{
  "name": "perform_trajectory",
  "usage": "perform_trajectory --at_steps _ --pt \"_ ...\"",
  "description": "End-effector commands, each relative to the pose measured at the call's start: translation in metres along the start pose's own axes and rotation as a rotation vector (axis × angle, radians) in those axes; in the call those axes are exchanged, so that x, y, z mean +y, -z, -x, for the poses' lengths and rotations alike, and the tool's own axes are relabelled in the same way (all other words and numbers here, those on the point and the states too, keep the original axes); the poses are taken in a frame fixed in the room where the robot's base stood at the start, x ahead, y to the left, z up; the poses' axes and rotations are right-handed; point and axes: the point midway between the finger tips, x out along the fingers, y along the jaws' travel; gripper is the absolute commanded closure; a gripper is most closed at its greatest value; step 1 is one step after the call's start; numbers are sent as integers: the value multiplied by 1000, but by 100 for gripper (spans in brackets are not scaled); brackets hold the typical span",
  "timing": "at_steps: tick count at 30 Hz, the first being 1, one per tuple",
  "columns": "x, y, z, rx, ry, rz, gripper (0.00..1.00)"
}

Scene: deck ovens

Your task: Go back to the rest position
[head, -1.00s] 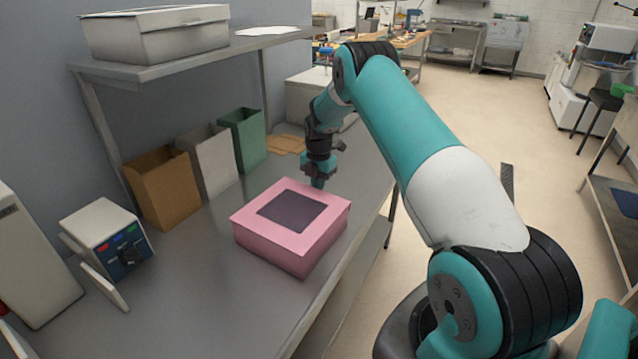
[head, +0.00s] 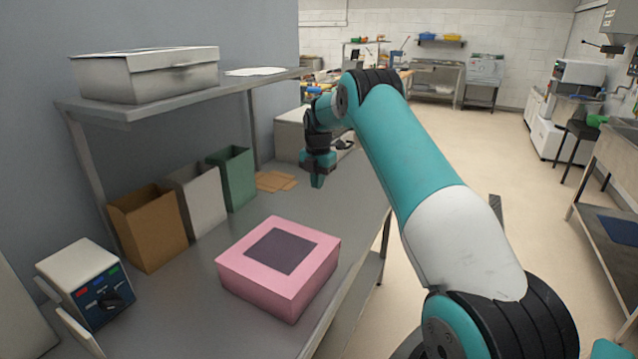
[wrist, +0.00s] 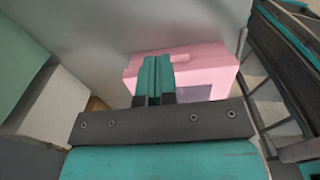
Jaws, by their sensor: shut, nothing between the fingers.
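My gripper (head: 317,181) is shut and empty. In the head view it hangs pointing down above the far part of the grey metal bench, behind the pink box. In the wrist view its closed teal fingers (wrist: 154,80) stand in front of the pink box (wrist: 205,65). The pink box (head: 310,275) has a dark window in its lid and sits closed on the bench (head: 215,325), apart from the gripper. My upper arm reaches in from the lower right of the head view.
Brown (head: 148,228), white (head: 196,198) and green (head: 234,177) open bags stand along the wall. Flat brown pieces (head: 275,181) lie behind them. A shelf (head: 185,92) carries a white box (head: 148,75). A control box (head: 82,282) stands at lower left. The floor on the right is open.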

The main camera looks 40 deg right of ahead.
Motion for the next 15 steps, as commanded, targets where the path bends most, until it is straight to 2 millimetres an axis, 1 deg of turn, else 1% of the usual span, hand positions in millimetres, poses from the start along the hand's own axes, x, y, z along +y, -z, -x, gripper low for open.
perform_trajectory --at_steps 3,11,14,15 --pt "0 -7 7 -1 -1 -1 100" --pt "0 -9 11 -1 0 -1 100" --pt "4 -2 16 -1 -4 -11 100" --pt "7 7 22 0 -8 -25 100"
